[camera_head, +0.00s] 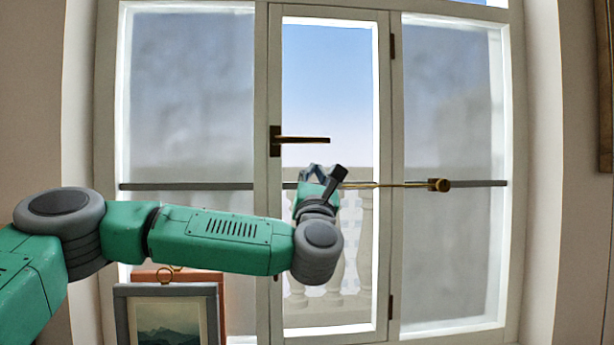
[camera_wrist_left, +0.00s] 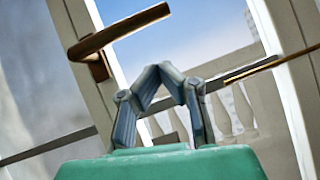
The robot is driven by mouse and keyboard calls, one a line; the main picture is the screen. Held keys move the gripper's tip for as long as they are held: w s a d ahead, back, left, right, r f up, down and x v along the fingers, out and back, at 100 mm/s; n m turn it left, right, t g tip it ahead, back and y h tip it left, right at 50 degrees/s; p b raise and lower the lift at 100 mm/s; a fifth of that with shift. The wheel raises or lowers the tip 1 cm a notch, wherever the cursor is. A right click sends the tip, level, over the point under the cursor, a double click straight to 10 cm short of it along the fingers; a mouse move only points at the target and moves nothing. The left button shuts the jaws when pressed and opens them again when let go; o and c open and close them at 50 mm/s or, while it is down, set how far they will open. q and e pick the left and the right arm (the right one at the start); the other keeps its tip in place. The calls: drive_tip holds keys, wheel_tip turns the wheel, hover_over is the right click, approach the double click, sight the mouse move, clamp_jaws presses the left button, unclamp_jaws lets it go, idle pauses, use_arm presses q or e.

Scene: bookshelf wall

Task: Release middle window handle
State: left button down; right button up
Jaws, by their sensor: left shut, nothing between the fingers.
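The middle window handle (camera_head: 302,139) is a dark bronze lever on the left side of the middle window's frame. It points to the right, nearly level. In the left wrist view the handle (camera_wrist_left: 120,33) is at the upper left and looks tilted by the camera angle. My left gripper (camera_head: 318,170) is a little below the lever in the head view, and no contact with it shows. In the left wrist view the left gripper's fingertips (camera_wrist_left: 161,68) meet with nothing between them. My right gripper is in neither view.
A thin brass rod with a knob (camera_head: 439,185) runs across the window to the right of my gripper. Frosted panes (camera_head: 190,90) flank the middle window. Framed pictures (camera_head: 168,312) stand at the lower left. A balustrade (camera_head: 350,240) shows outside.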

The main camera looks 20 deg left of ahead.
use_arm(q)
drive_tip(key=d+p+v, duration=0.1)
drive_tip(key=p+v, duration=0.1)
drive_tip(key=v, duration=0.8)
drive_tip(key=shift+w+f, duration=0.15)
drive_tip(key=shift+w, duration=0.15)
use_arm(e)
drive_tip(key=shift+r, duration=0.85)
